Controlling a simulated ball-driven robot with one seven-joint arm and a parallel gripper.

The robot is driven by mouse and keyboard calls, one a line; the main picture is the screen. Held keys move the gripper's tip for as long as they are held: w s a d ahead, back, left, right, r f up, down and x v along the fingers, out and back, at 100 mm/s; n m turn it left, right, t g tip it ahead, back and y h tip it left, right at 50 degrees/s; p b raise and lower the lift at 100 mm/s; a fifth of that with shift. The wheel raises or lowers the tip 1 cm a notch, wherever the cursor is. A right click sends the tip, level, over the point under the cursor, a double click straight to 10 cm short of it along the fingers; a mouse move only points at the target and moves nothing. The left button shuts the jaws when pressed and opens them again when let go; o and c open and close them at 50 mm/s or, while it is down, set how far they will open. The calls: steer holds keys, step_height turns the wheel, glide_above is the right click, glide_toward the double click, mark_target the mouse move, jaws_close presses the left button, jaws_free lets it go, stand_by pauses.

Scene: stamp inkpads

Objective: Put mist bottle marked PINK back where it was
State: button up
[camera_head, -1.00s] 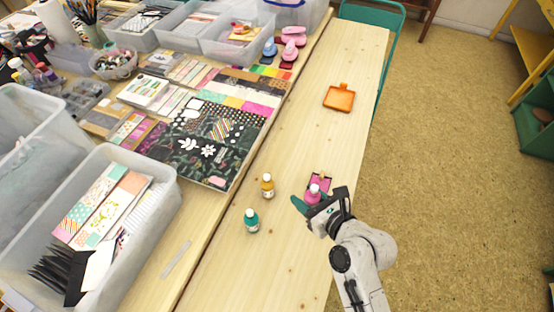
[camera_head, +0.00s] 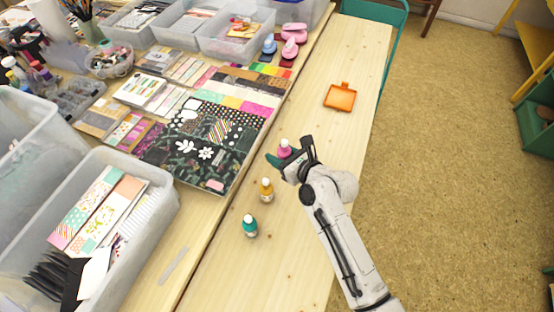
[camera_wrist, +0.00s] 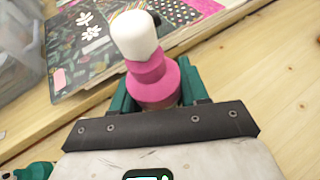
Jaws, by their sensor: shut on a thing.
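The pink mist bottle (camera_head: 285,149) with a white cap is held upright between the teal fingers of my gripper (camera_head: 282,159). It also shows large in the wrist view (camera_wrist: 151,82), pinched between both fingers (camera_wrist: 155,92). Its label is hidden. The gripper is over the pale wooden table near the patterned paper sheets; I cannot tell its exact height. A yellow-orange bottle (camera_head: 266,190) stands just in front of the gripper, and a teal bottle (camera_head: 250,226) stands nearer the camera, roughly in line with it. The pink inkpad is hidden behind my arm.
The patterned papers (camera_head: 215,145) lie left of the gripper. A clear bin (camera_head: 150,180) stands at left front. The tabletop between gripper and orange tray is clear.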

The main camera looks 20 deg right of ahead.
steer(key=w+f, duration=0.2)
steer(key=f, duration=0.1)
steer(key=w+f+b, duration=0.1)
steer(key=shift+w+d+f, duration=0.15)
steer(key=shift+d, duration=0.15)
steer(key=shift+w+f+b, duration=0.15)
steer(key=shift+f+b, duration=0.35)
steer(key=shift+f, duration=1.2)
steer(key=o, duration=1.2)
steer(key=shift+f, duration=0.1)
steer(key=shift+c, duration=0.2)
steer(key=p+v, duration=0.1)
steer(key=v, duration=1.1)
